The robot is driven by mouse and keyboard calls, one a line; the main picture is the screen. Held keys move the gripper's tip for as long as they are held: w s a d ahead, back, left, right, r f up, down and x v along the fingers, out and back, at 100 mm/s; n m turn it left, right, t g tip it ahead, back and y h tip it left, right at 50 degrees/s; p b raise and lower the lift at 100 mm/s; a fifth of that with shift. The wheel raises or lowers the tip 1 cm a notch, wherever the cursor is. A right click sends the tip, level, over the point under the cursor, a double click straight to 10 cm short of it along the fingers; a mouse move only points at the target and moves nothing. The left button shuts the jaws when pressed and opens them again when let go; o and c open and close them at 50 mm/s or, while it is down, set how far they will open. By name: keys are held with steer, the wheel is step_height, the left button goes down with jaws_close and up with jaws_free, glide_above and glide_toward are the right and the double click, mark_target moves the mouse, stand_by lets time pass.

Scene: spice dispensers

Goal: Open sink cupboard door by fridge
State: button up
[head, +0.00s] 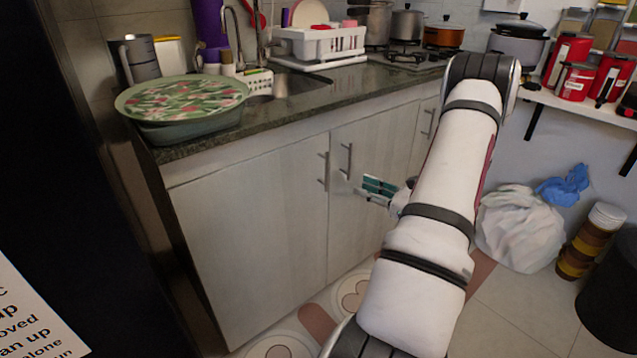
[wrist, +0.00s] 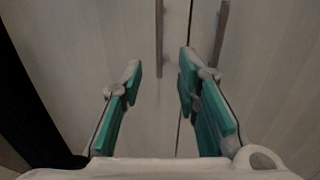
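The sink cupboard door by the fridge (head: 255,225) is a pale, wood-grain panel under the counter and looks shut. Its vertical bar handle (head: 323,171) is near its right edge. In the wrist view this handle (wrist: 159,40) lies ahead, between the lines of the two fingers. My gripper (head: 372,190) is in front of the adjoining door, right of and a little below the handles. It also shows in the wrist view (wrist: 160,75), with its teal fingers apart and nothing between them. It appears clear of the handle.
The adjoining door (head: 378,150) has its own handle (head: 347,160) close beside; it also shows in the wrist view (wrist: 221,35). A dark fridge (head: 60,150) stands at the left. A floral tray (head: 183,97) sits on the counter (head: 290,112). A white bag (head: 520,228) lies at right.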

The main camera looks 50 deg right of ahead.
mark_target(327, 184)
steer(key=w+b, duration=0.1)
steer(key=w, duration=0.8)
steer(key=w+b, duration=0.1)
steer(key=w, duration=0.3)
steer(key=shift+w+d+b, duration=0.25)
steer(key=shift+w+b, duration=0.05)
jaws_close()
